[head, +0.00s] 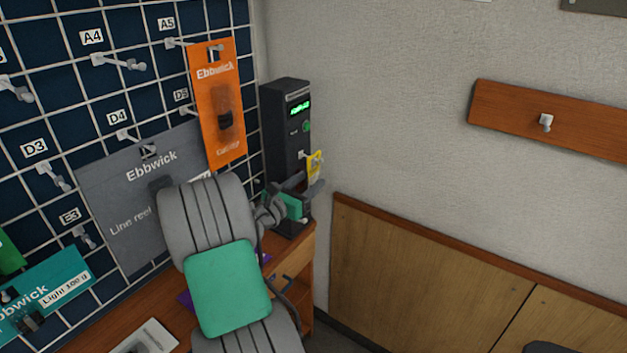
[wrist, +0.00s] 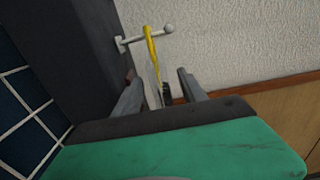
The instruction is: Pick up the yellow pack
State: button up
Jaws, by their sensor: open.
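The yellow pack (head: 315,167) hangs on the front of a dark upright device (head: 287,125) with a green display. In the wrist view the pack (wrist: 152,48) is seen nearly edge-on, a thin yellow strip hanging from a pale peg (wrist: 140,37) that sticks out from the device. My gripper (wrist: 157,86) is open, and its two fingers appear on either side of the pack's lower part in that view. In the head view my gripper (head: 305,186) is just below and in front of the pack, partly covering it. I cannot tell whether a finger touches it.
A grid board on the left carries hooks and hanging packs: an orange one (head: 219,105), a grey one (head: 125,215) and a teal one (head: 45,295). A wooden bench (head: 297,253) runs below. A wood strip with a peg (head: 545,122) is on the right wall.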

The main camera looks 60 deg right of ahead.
aim_at(314, 177)
jog(key=d, duration=0.3)
jog(key=shift+s, duration=0.25)
jog(key=shift+c, duration=0.2)
grip_shut()
